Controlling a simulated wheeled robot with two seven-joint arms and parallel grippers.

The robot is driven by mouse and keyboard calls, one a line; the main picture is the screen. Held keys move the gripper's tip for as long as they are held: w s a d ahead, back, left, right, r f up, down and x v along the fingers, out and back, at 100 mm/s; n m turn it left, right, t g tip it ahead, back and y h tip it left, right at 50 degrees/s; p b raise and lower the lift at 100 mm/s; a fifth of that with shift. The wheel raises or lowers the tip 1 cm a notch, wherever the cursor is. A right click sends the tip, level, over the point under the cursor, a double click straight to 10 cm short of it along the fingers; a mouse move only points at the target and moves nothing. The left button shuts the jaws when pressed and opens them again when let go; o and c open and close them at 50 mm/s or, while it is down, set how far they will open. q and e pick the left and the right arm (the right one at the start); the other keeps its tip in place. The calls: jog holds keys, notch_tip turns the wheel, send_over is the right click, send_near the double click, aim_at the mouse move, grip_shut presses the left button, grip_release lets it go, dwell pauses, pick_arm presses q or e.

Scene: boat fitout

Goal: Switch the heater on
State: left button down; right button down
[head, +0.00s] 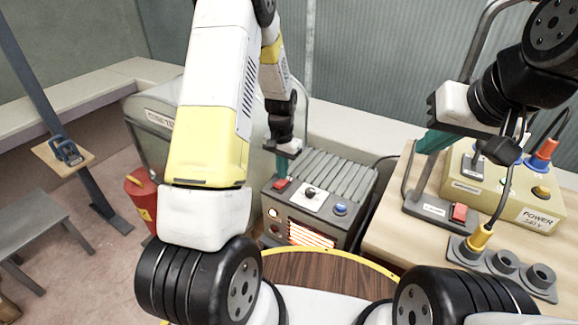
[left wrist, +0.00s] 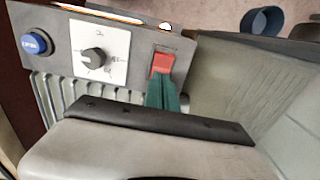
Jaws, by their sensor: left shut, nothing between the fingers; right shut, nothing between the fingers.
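The heater (head: 358,190) is a grey box with a ribbed top. Its front grille (head: 312,236) glows orange-white. On its top panel are a red rocker switch (head: 281,185), a black knob (head: 311,192) and a blue button (head: 340,209). The left wrist view shows the red switch (left wrist: 163,63), knob (left wrist: 94,59) and blue button (left wrist: 36,42) close up. My left gripper (head: 283,171) is shut and empty, its teal fingertips (left wrist: 162,82) at the red switch; contact is hard to tell. My right gripper (head: 418,180) is shut and empty, pointing down over the right-hand bench.
A grey switch box with a red rocker (head: 460,212) lies on the right bench (head: 390,225), beside a grey socket strip (head: 506,262) with a yellow plug (head: 480,237) and a yellow power box (head: 520,205). A red canister (head: 141,195) stands left. A round wooden table (head: 330,275) is in front.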

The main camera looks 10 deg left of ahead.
pick_arm(q)
jog(key=shift+r, duration=3)
jog(key=s+r+n+t, duration=0.1)
jog(key=s+r, duration=0.2)
jog(key=r, duration=0.3)
jog(key=s+d+r+t+h, duration=0.1)
jog(key=s+r, duration=0.2)
jog(key=r, duration=0.3)
jog(key=s+r+n+t, duration=0.1)
jog(key=s+r, duration=0.2)
jog(key=r, duration=0.3)
jog(key=s+r+t, duration=0.1)
jog(key=s+r, duration=0.3)
jog(key=s, duration=0.3)
jog(key=s+d+r+n+t+h, duration=0.1)
jog(key=s+r+t, duration=0.1)
jog(key=s, duration=0.6)
jog(key=shift+s+r, duration=0.15)
jog(key=shift+r, duration=0.7)
jog(key=shift+d, duration=0.1)
